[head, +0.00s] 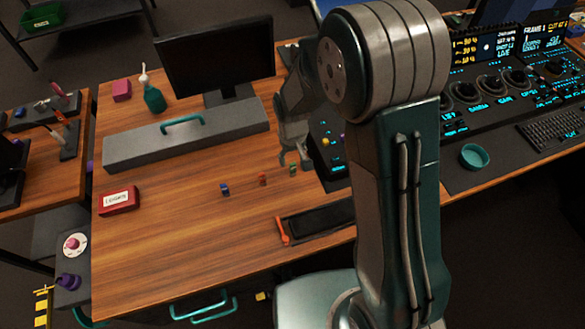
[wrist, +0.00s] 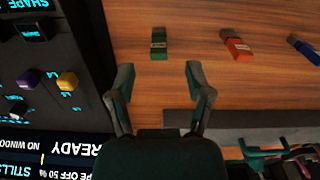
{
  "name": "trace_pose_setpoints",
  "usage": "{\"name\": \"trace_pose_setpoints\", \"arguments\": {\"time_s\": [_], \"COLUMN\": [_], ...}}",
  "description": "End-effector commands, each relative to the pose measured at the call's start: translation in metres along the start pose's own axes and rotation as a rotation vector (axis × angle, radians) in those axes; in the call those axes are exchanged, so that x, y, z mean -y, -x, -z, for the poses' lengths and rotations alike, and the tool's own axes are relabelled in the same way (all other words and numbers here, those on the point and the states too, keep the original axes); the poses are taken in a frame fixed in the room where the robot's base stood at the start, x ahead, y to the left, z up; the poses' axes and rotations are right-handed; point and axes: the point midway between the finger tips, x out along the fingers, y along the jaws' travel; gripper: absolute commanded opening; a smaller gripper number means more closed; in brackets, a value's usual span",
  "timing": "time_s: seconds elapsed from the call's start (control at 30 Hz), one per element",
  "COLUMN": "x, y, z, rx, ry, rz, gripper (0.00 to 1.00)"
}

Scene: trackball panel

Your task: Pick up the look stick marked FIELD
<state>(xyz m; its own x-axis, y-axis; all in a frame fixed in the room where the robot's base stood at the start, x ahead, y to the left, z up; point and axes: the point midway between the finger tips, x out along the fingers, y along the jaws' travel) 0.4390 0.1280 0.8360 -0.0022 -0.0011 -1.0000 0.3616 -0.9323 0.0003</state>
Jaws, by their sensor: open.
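Three small sticks lie apart in a row on the wooden desk: a green one (head: 293,170), an orange-red one (head: 263,180) and a blue one (head: 224,189). The wrist view shows the green stick (wrist: 159,43), the orange-red stick (wrist: 236,46) and the blue stick (wrist: 303,49). Their labels are too small to read, so I cannot tell which is marked FIELD. My gripper (wrist: 160,78) is open and empty, its fingers pointing toward the green stick, which lies just beyond the fingertips and roughly centred between them. In the head view my arm partly hides the gripper.
A lit control panel (wrist: 40,85) stands close beside my gripper. A long grey box (head: 190,140) with a teal handle and a monitor (head: 215,58) stand behind. A red labelled box (head: 119,201) sits left, a dark tray (head: 320,220) in front. The desk's middle-left is clear.

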Motion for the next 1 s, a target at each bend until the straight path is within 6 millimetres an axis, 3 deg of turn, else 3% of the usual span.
{"name": "trace_pose_setpoints", "arguments": {"time_s": [0.4, 0.7, 0.8, 0.9, 1.0], "x": [-0.001, -0.001, -0.001, -0.001, -0.001], "y": [-0.051, -0.055, -0.055, -0.055, -0.055], "z": [0.002, 0.003, 0.003, 0.003, 0.003], "rx": [0.001, -0.002, -0.002, -0.002, -0.001], "ry": [0.000, 0.000, 0.000, 0.000, 0.000], "rz": [0.000, 0.000, 0.000, 0.000, 0.000], "gripper": [0.66, 0.66, 0.30, 0.06, 0.04]}}
